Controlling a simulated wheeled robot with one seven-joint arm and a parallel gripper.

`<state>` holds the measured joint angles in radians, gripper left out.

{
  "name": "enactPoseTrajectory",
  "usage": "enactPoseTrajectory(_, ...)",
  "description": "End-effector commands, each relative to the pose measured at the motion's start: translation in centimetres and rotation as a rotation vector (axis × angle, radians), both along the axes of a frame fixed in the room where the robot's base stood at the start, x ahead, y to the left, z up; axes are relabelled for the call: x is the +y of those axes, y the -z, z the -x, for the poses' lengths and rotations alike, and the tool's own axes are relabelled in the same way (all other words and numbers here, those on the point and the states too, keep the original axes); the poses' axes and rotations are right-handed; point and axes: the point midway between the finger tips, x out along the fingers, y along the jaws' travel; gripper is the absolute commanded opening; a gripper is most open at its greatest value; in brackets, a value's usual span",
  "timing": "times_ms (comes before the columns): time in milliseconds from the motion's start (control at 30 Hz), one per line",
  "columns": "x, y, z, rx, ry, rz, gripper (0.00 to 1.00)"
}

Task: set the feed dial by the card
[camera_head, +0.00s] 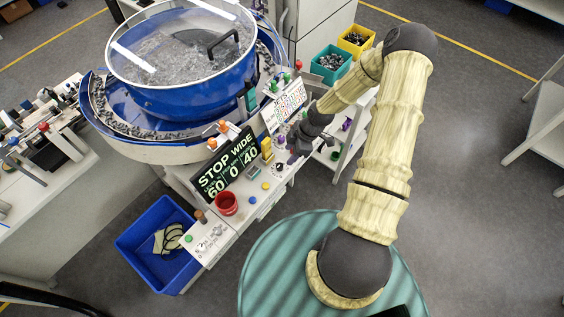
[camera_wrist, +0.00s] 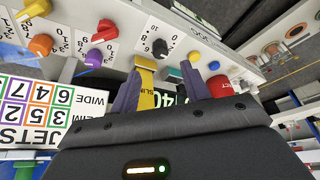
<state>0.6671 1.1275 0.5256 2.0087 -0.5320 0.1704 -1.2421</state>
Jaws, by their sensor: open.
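My gripper (camera_head: 297,148) hangs over the control panel (camera_head: 232,235). In the wrist view my gripper (camera_wrist: 162,70) is open, its two fingers apart with no dial between the tips. A black dial (camera_wrist: 160,47) with a numbered scale lies just beyond the fingertips; I cannot read its label or setting. A black card (camera_head: 228,165) reads "STOP WIDE" with 60, 0 and 40 below. A white card (camera_head: 285,106) headed "JETS" has coloured numbers; it shows upside down in the wrist view (camera_wrist: 40,108). A yellow piece marked "SLIM" (camera_wrist: 148,88) shows between the fingers.
Orange (camera_wrist: 40,44) and purple (camera_wrist: 94,57) knobs lie left of the black dial, a teal button (camera_wrist: 175,72) and red part (camera_wrist: 219,86) right. A blue bowl feeder (camera_head: 180,95) stands behind the panel. A blue bin (camera_head: 150,275) is below left. Open floor lies right.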

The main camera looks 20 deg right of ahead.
Motion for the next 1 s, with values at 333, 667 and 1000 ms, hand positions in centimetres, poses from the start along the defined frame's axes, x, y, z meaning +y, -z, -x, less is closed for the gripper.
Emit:
enactPoseTrajectory(333,2.0,4.5,-0.3,0.003,0.001,-0.002,0.46)
enactPoseTrajectory(667,3.2,7.7,-0.6,0.002,-0.001,0.000,0.46)
enactPoseTrajectory(1000,3.2,8.0,-0.7,0.000,0.001,0.000,0.44)
